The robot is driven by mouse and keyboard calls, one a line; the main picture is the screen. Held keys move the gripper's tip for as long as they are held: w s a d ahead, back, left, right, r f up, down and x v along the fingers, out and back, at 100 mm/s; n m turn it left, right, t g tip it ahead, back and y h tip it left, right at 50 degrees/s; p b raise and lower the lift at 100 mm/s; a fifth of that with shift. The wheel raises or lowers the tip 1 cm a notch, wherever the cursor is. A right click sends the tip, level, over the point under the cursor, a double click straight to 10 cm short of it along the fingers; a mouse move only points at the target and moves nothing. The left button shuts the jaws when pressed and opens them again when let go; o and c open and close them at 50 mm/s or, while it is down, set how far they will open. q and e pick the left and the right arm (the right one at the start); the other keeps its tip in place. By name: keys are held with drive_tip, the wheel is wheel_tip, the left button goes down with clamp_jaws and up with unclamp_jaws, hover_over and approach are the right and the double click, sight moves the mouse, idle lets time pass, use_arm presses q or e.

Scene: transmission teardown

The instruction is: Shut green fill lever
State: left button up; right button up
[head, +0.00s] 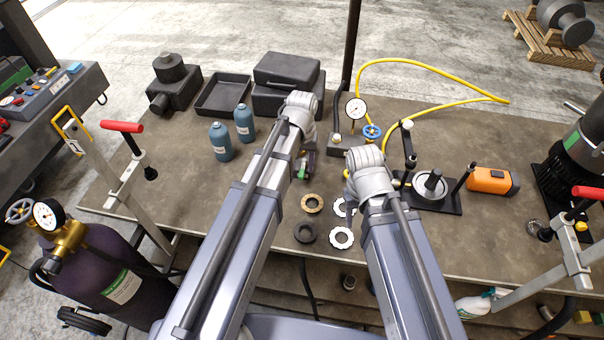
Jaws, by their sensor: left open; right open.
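My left gripper (304,166) is open at the end of the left arm, above the middle of the table behind the ring parts. A small green piece (301,173) shows at its fingertips. I cannot tell whether it is the fill lever or what position it is in. My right gripper (348,199) is open, mostly hidden below its wrist, above the light rings. A pressure gauge (356,108) with a blue handwheel (372,132) stands on a dark block behind the two wrists. A yellow hose (432,66) runs from there across the table.
Two blue bottles (221,141) and an empty dark tray (222,94) are left of my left arm. Loose rings (312,203) lie between my arms. A round fixture (431,187) and an orange device (491,181) stand to the right. The table's left front is clear.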

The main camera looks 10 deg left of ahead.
use_arm(q)
drive_tip(key=shift+f+b, duration=0.35)
drive_tip(key=shift+f, duration=0.5)
clamp_jaws()
idle(0.8)
